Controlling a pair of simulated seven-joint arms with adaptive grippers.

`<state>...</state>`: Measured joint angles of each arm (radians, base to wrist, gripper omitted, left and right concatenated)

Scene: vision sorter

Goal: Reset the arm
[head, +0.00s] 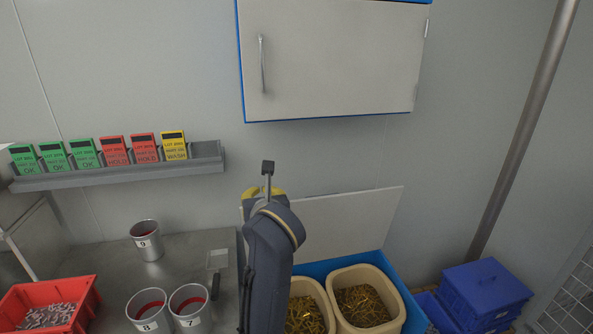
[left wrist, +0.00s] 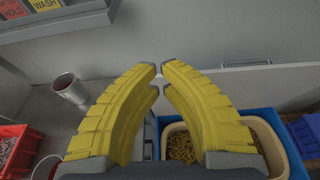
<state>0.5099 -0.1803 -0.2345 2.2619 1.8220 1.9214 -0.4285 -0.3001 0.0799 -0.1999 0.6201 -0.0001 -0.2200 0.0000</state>
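My left arm rises from the bottom middle of the head view. Its left gripper (head: 250,194) is seen mostly from behind, with a bit of yellow showing, above the work table and in front of the wall. In the left wrist view, the yellow fingers of the left gripper (left wrist: 159,78) curve towards each other. A narrow gap stays between their tips, and nothing is held. My right gripper is not in view.
A grey rack (head: 120,179) holds green, red and yellow cards. Numbered metal cups (head: 150,250) and a red bin (head: 85,316) stand on the table (head: 190,255). Beige bins (head: 400,318) sit right of my arm. A wall cabinet (head: 335,60) hangs above; blue crates (head: 485,290) stand right.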

